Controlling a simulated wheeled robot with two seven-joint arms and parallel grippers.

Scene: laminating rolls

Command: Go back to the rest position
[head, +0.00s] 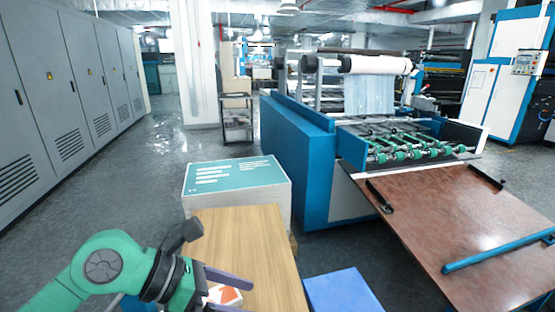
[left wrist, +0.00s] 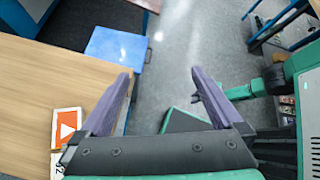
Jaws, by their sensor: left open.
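My left gripper (head: 246,294) is at the bottom left of the head view, over the near left part of a wooden table (head: 245,235). In the left wrist view my left gripper (left wrist: 161,76) has its two purple fingers spread wide with nothing between them. The floor shows through the gap. The left finger is beside the table edge in that view. An orange and white box (head: 224,294) lies on the table, partly hidden by the fingers; the orange box also shows in the left wrist view (left wrist: 66,128). My right gripper is not seen.
A teal-topped stack (head: 235,176) stands behind the table. A blue box (head: 343,292) is right of it, on the floor side. The blue laminating machine (head: 300,160) and a brown slanted board (head: 460,225) fill the right. Grey cabinets (head: 50,85) line the left; the aisle floor is clear.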

